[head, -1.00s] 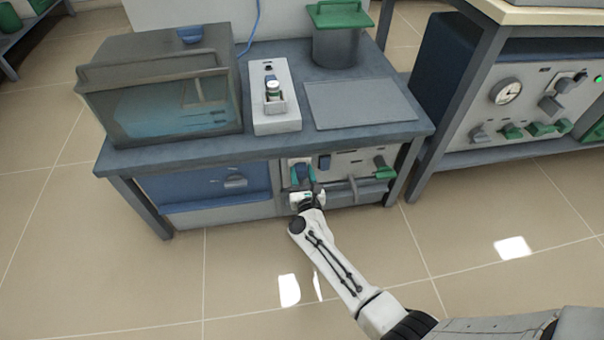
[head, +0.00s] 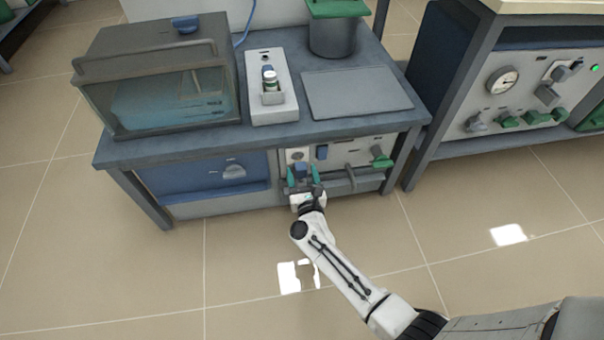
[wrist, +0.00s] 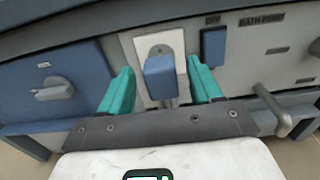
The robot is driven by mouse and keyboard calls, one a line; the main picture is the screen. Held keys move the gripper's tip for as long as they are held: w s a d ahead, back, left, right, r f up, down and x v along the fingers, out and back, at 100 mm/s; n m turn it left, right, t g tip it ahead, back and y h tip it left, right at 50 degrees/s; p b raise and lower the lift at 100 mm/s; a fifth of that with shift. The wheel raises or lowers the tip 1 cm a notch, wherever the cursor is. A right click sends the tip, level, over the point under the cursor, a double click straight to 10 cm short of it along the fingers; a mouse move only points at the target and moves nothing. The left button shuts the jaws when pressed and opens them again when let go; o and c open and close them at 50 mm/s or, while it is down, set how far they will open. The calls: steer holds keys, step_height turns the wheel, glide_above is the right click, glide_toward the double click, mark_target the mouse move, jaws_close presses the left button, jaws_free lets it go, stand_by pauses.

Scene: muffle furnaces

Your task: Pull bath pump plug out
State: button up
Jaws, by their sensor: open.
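The blue plug (wrist: 160,78) stands between my gripper's two teal fingers in the wrist view, with a narrow gap on each side. It also shows in the head view (head: 301,172). My gripper (wrist: 160,68) is open around the plug; in the head view its fingers (head: 303,176) point at the panel under the bench.
A blue switch (wrist: 213,46) is close right of the socket, beside the "BATH PUMP" label. A grey bar handle (wrist: 272,108) juts out further right. A blue panel with a grey knob (wrist: 53,89) is at the left. Floor in front of the bench is clear.

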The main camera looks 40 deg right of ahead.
steer(key=p+v, duration=0.2)
steer(key=v, duration=0.8)
steer(key=shift+s+a+p, duration=0.3)
steer(key=shift+p, duration=0.05)
